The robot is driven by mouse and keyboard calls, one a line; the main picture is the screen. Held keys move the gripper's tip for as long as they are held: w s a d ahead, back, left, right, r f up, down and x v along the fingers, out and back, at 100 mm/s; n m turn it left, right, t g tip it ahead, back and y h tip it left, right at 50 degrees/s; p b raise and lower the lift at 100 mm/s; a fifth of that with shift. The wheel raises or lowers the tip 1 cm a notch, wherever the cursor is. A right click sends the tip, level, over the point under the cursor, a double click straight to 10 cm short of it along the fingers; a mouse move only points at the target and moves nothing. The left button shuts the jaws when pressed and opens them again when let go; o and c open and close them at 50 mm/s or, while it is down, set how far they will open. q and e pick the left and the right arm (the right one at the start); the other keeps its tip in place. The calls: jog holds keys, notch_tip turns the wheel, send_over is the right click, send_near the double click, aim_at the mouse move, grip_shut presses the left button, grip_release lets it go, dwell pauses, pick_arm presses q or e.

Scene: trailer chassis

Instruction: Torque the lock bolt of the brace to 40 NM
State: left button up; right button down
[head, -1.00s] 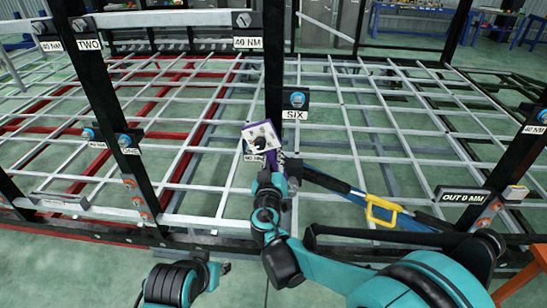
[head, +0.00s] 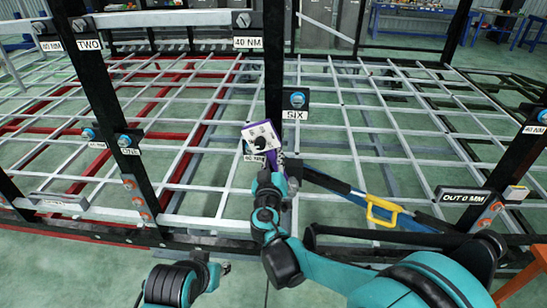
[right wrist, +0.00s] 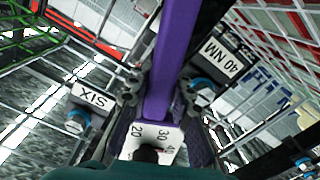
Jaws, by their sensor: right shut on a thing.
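My right gripper (head: 272,180) is shut on a purple torque tool (head: 278,164) with a white dial plate (head: 262,137). In the right wrist view the purple tool (right wrist: 176,55) runs up between the fingers, and its dial (right wrist: 148,140) shows 20, 30 and 40 beside a dark knob. A bolt with a blue collar (right wrist: 203,93) is beside the 40 NM label (right wrist: 219,57), just right of the tool. Another blue-collared bolt (head: 297,99) sits above the SIX label (head: 295,115). Which bolt is the brace's lock bolt, I cannot tell.
Black posts (head: 112,120) and a grey grid frame (head: 390,135) surround the tool. A blue bar with a yellow handle (head: 382,211) lies right of my right gripper. Other bolts sit by labels ONE and TWO at left. Green floor shows through the grid.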

jog(key=shift+w, duration=0.75)
dwell(0.3)
dwell(0.7)
jog(key=shift+d+r+m, duration=0.2)
jog(key=shift+d+m, duration=0.25)
jog(key=shift+d, duration=0.15)
jog(key=shift+d+r+m, duration=0.2)
jog(key=shift+d+m, duration=0.25)
jog(key=shift+d, duration=0.1)
jog(key=shift+d, duration=0.1)
jog(key=shift+d+r+m+p, duration=0.2)
jog(key=shift+d+m+p, duration=0.1)
jog(key=shift+d+m, duration=0.75)
jog(key=shift+d, duration=0.15)
jog(key=shift+d+m, duration=0.85)
jog(key=shift+d, duration=0.25)
